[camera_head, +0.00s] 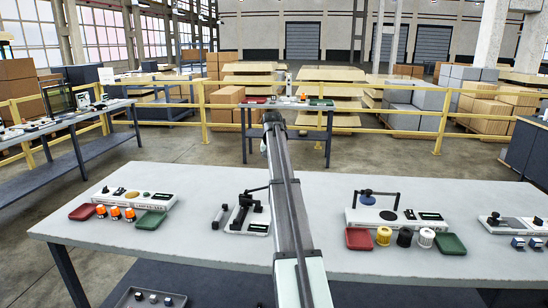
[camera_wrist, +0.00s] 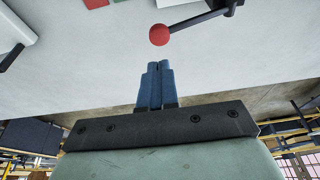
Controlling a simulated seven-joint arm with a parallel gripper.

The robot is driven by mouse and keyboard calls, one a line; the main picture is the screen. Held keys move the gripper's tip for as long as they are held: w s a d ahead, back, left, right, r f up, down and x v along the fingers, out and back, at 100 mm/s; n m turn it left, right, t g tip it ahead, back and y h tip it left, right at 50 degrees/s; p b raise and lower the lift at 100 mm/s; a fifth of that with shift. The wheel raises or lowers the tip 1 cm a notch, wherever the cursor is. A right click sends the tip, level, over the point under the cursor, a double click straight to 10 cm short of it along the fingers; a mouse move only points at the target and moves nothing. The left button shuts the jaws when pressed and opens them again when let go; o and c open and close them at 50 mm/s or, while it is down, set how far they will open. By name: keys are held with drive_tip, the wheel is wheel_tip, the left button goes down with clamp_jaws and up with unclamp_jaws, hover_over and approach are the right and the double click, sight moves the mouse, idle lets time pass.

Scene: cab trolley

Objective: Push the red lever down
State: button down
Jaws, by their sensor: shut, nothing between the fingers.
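In the wrist view, the red lever shows as a red ball knob (camera_wrist: 159,35) on a thin black rod. The rod runs up and right to a black pivot at the top edge. My gripper (camera_wrist: 160,66) has its two blue fingers shut together with nothing between them. Its tips are just below the knob in the picture, with a visible gap. In the head view, a black fixture on a pale base (camera_head: 232,226) stands at the table's middle, a thin black rod running right behind my arm. No red knob shows there; my arm hides that spot and my gripper.
The pale table (camera_head: 130,262) also holds a left station (camera_head: 132,198) with red and green trays and orange pieces, and a right station (camera_head: 400,217) with trays and small jars. Another device (camera_head: 512,224) stands far right. A white edge (camera_wrist: 14,35) shows upper left in the wrist view.

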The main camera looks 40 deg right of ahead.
sight(264, 188)
drive_tip(key=shift+s+a+x, duration=0.1)
drive_tip(key=shift+a+x, duration=0.05)
drive_tip(key=shift+x, duration=0.75)
drive_tip(key=shift+s+a+x, duration=0.15)
drive_tip(key=shift+x, duration=0.8)
drive_tip(key=shift+s+a+x, duration=0.1)
drive_tip(key=shift+x, duration=0.8)
drive_tip(key=shift+f, duration=0.25)
drive_tip(key=shift+s+d+f+y, duration=0.25)
drive_tip(key=shift+s+f+y, duration=0.05)
drive_tip(key=shift+f, duration=0.1)
drive_tip(key=shift+s+d+f+m+t+y, duration=0.1)
drive_tip(key=shift+s+d+f+t+y, duration=0.3)
drive_tip(key=shift+f, duration=0.7)
drive_tip(key=shift+s+d+f+m+t+y, duration=0.15)
drive_tip(key=shift+f+t+y, duration=0.4)
drive_tip(key=shift+f, duration=0.6)
drive_tip(key=shift+s+d+f+m+t+y, duration=0.1)
drive_tip(key=shift+s+d+f+t+y, duration=0.2)
drive_tip(key=shift+f+t, duration=0.6)
drive_tip(key=shift+a+f+g, duration=0.15)
drive_tip(key=shift+f+g, duration=0.1)
drive_tip(key=shift+f, duration=0.05)
